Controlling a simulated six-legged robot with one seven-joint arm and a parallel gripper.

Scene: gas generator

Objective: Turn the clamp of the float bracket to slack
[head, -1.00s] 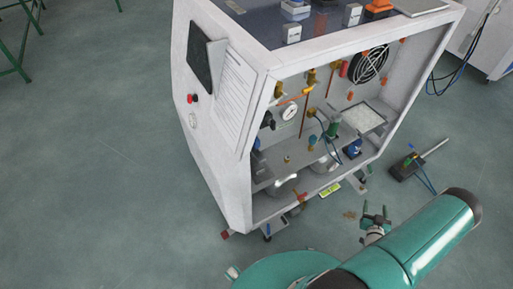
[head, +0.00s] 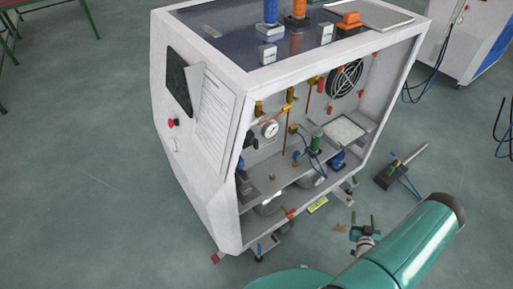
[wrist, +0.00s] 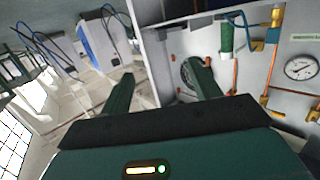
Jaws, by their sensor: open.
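The open-sided white generator cabinet (head: 205,222) stands left of my gripper (head: 363,230) in the head view. I cannot make out for sure which part inside is the float bracket or its clamp. A green cylindrical part (head: 317,138) stands on the inner shelf (head: 262,187), and a green cylinder also shows in the wrist view (wrist: 226,38). A round white gauge (head: 270,129) sits on the back panel, also in the wrist view (wrist: 299,67). My gripper is open and empty, outside the cabinet, its two green fingers apart in the wrist view (wrist: 163,76).
A black pedal-like device (head: 394,174) with a handle lies on the floor to the right. A blue and white cabinet (head: 462,42) stands behind. Copper pipes and brass valves (head: 291,95) line the back panel.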

